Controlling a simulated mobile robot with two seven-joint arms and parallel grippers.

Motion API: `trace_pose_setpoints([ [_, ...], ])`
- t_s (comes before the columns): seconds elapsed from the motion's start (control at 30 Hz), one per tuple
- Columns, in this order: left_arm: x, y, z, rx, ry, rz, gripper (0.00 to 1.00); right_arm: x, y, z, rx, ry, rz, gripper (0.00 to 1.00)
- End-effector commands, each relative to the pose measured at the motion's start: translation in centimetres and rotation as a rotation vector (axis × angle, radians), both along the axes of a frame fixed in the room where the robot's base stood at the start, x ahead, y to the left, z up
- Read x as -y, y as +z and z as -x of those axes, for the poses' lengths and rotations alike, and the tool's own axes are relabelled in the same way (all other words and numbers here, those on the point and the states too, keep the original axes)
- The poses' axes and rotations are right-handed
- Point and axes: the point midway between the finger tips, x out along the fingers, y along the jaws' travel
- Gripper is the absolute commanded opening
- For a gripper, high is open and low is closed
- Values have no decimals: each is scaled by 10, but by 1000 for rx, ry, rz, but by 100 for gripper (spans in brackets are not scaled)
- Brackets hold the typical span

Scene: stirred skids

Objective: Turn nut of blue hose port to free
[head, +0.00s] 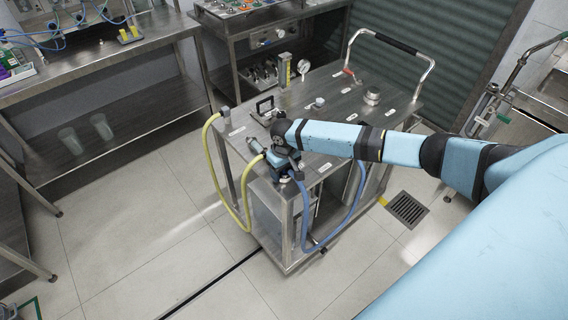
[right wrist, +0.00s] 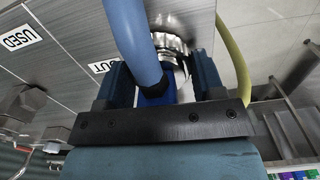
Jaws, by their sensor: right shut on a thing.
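The blue hose (head: 357,205) hangs in a loop from the front edge of the steel cart (head: 330,90) beneath my right gripper (head: 284,178). In the right wrist view the blue hose (right wrist: 134,42) runs up past a silver ribbed nut (right wrist: 172,44) on the port, with a blue fitting beside it. The fingers of my right gripper (right wrist: 164,80) stand on either side of the nut and fitting and are shut on the nut. The hose hides part of this grip. In the head view the arm covers the port. My left gripper is out of view.
A yellow hose (head: 213,160) loops off the cart's left side, close to my right gripper. A small black handle (head: 264,104), gauges and fittings stand on the cart top.

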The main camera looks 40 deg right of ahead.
Motion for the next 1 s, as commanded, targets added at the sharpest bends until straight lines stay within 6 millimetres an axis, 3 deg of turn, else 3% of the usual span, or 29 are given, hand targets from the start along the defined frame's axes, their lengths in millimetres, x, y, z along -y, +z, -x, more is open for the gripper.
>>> trace_pose_setpoints([
  [0.1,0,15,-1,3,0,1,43,0,4,0,-1,107,0,38],
  [0.4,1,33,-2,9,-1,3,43,-1,2,0,1,372,0,38],
  [0.7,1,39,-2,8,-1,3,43,-1,2,0,2,553,-1,38],
  [1.0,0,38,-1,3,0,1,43,-1,1,0,2,628,0,38],
])
